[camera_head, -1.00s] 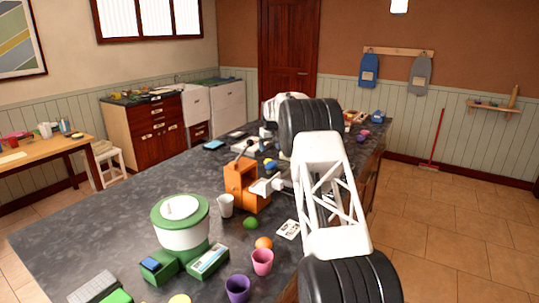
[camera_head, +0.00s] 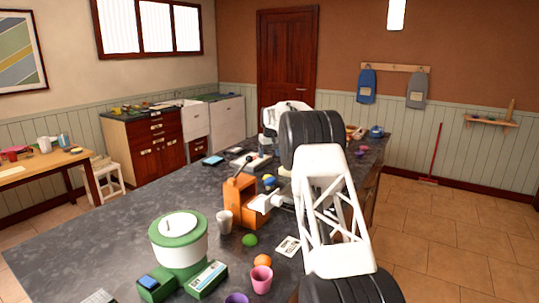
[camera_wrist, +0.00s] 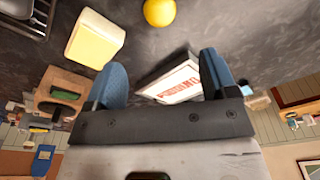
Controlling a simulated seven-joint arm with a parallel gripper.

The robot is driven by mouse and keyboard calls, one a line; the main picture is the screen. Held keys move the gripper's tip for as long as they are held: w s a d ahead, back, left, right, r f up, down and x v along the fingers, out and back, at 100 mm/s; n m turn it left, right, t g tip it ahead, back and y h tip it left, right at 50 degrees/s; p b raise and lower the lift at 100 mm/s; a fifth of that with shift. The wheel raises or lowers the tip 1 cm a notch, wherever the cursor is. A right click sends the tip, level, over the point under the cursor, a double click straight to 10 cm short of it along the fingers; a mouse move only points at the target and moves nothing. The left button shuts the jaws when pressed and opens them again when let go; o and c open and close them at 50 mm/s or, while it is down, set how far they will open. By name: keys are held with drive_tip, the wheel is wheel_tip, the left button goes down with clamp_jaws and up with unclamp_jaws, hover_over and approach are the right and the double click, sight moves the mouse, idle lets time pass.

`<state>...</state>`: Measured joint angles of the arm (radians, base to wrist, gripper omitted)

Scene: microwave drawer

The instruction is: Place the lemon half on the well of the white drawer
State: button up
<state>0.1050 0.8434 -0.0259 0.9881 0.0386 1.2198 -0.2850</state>
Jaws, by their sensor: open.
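My gripper (camera_wrist: 162,64) is open, with two blue fingers spread wide in the wrist view. Nothing is clearly held between them. A round yellow thing (camera_wrist: 160,12), which may be the lemon half, lies on the dark counter at the top of the wrist view, beyond the fingertips. I cannot tell whether it is whole or cut. My arm hides part of the counter.
A white box with red lettering (camera_wrist: 172,83) appears between the fingers, beyond them. A pale yellow block (camera_wrist: 95,40) lies left of it. On the counter stand an orange machine (camera_head: 238,192), a green-and-white appliance (camera_head: 180,240), cups and a green ball (camera_head: 249,240).

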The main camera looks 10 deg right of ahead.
drive_tip(key=shift+s+r, duration=0.1)
drive_tip(key=s+a+r, duration=0.3)
drive_tip(key=s+r, duration=0.6)
drive_tip(key=s, duration=0.5)
drive_tip(key=s+a+r, duration=0.3)
drive_tip(key=s+r, duration=0.5)
drive_tip(key=s, duration=0.6)
drive_tip(key=s+a+r+m, duration=0.1)
drive_tip(key=s, duration=1)
drive_tip(key=s+a+r, duration=0.2)
drive_tip(key=s, duration=1)
drive_tip(key=s+f, duration=0.4)
drive_tip(key=s, duration=0.8)
drive_tip(key=s+a+f, duration=0.1)
drive_tip(key=s+f, duration=0.4)
drive_tip(key=s, duration=0.7)
drive_tip(key=s+a+f+m+t, duration=0.1)
drive_tip(key=s+f, duration=0.3)
drive_tip(key=s, duration=0.8)
drive_tip(key=shift+f, duration=0.15)
drive_tip(key=shift+o, duration=0.5)
drive_tip(key=shift+a, duration=0.1)
drive_tip(key=shift+w, duration=0.15)
